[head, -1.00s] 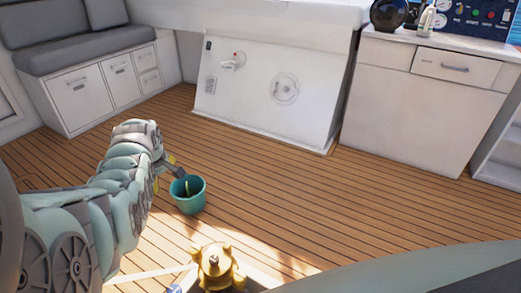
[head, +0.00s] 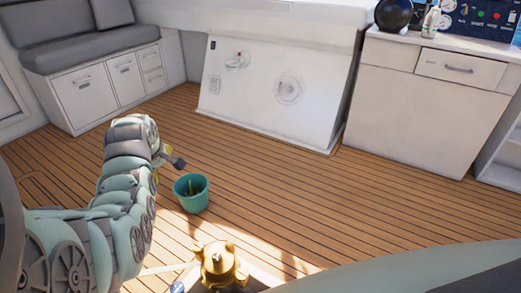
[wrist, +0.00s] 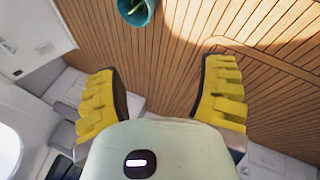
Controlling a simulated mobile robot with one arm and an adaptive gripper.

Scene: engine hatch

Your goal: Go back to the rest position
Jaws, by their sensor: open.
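My gripper (wrist: 161,97) shows in the wrist view with its two yellow ribbed fingers spread apart and nothing between them. In the head view my gripper (head: 172,158) is partly hidden behind my arm, at the upper left of the teal bucket and apart from it. The teal bucket (head: 191,200) stands upright on the wooden deck with something green inside. It also shows at the top edge of the wrist view (wrist: 126,17), beyond the fingers.
A brass fitting (head: 219,266) is at the bottom middle. A white hatch panel (head: 265,100) stands at the back, with a white cabinet (head: 415,110) right of it. A grey-cushioned bench (head: 90,75) is at the back left. The wooden deck (head: 300,195) is clear in the middle.

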